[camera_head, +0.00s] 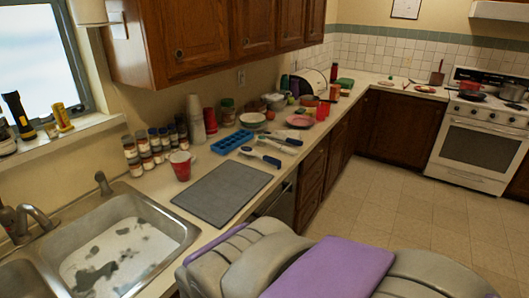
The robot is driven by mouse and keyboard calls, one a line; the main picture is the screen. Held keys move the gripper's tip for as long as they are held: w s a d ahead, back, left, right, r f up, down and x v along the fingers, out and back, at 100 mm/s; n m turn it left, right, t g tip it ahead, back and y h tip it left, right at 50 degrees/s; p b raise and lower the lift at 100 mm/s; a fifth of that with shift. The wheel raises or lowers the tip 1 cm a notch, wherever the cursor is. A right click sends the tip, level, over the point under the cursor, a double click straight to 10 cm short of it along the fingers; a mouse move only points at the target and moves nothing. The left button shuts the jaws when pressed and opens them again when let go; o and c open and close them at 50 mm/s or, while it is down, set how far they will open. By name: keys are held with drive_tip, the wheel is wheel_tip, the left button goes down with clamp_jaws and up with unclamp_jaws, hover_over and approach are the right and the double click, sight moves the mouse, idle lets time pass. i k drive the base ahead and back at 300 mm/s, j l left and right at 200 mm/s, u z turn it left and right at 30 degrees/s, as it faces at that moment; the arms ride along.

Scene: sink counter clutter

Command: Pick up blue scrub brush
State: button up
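Several long-handled utensils lie on the counter to the right of a blue ice-cube tray (231,142). One with a dark blue handle (262,157) and a pale end lies nearest, just beyond the grey mat. Another with a dark blue handle (285,139) lies a little farther back. They look like brushes, but they are too small for me to tell which is the blue scrub brush. My gripper is not in view. Grey and purple parts of my own body fill the bottom of the picture.
A grey mat (222,193) lies bare beside the sink (184,238). A red cup (181,166) and several spice jars (143,154) stand behind the mat. A pink plate (300,121) and bowls stand farther along. The floor (410,215) at right is clear.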

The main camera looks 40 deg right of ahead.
sight(244, 150)
drive_tip(key=z, duration=1.2)
drive_tip(key=u, duration=1.45)
drive_tip(key=z, duration=1.45)
drive_tip(key=i+l+u, duration=0.3)
drive_tip(key=i+l, duration=0.3)
drive_tip(key=i, duration=0.2)
drive_tip(key=i+l+u, duration=0.25)
drive_tip(key=i+l, duration=0.55)
